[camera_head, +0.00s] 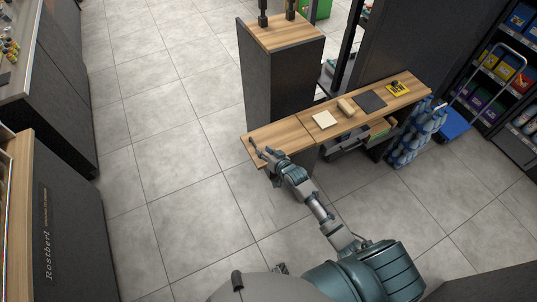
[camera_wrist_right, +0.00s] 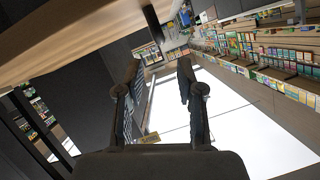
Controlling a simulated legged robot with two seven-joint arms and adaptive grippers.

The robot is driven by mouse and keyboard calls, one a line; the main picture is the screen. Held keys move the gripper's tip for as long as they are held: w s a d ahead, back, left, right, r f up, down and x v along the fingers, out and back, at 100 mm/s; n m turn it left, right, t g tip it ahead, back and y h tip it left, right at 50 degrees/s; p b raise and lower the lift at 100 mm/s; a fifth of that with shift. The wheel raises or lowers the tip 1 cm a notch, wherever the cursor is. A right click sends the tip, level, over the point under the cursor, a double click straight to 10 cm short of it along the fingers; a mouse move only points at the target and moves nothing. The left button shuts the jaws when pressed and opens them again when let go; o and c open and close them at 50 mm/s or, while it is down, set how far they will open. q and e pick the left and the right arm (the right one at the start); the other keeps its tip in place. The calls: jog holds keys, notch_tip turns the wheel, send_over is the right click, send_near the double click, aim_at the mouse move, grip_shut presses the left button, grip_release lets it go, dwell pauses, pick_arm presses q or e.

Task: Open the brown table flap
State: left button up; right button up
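The brown table flap (camera_head: 284,133) is the left end of the wooden counter in the head view. It lies flat, level with the rest of the top, with a seam at its right side. My right gripper (camera_head: 262,151) is at the flap's front left edge; contact cannot be told. In the right wrist view the fingers of my right gripper (camera_wrist_right: 160,82) are spread apart with nothing between them. A wooden surface, apparently the flap (camera_wrist_right: 75,35), crosses the upper left there, beside the fingers. My left gripper does not show.
The fixed counter (camera_head: 360,102) holds a pale pad (camera_head: 324,120), a dark mat (camera_head: 370,101) and a yellow item (camera_head: 398,89). A tall dark cabinet (camera_head: 283,85) stands behind the flap. Blue bottles (camera_head: 408,145) stand at right. Tiled floor (camera_head: 170,130) is clear at left.

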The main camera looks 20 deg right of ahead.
jog(key=shift+v, duration=1.6)
jog(key=s+a+f+n+g, duration=0.25)
jog(key=s+f+g, duration=0.2)
jog(key=s, duration=0.85)
jog(key=s+n+g+h, duration=0.1)
jog(key=s+g+h, duration=0.35)
jog(key=s, duration=1.55)
notch_tip(320, 180, down, 24)
jog(key=s+g+y, duration=0.1)
jog(key=g+y, duration=0.1)
jog(key=s+d+f+g, duration=0.1)
jog(key=s+d+f, duration=0.2)
jog(key=s+f, duration=1.5)
jog(key=shift+s+n, duration=0.35)
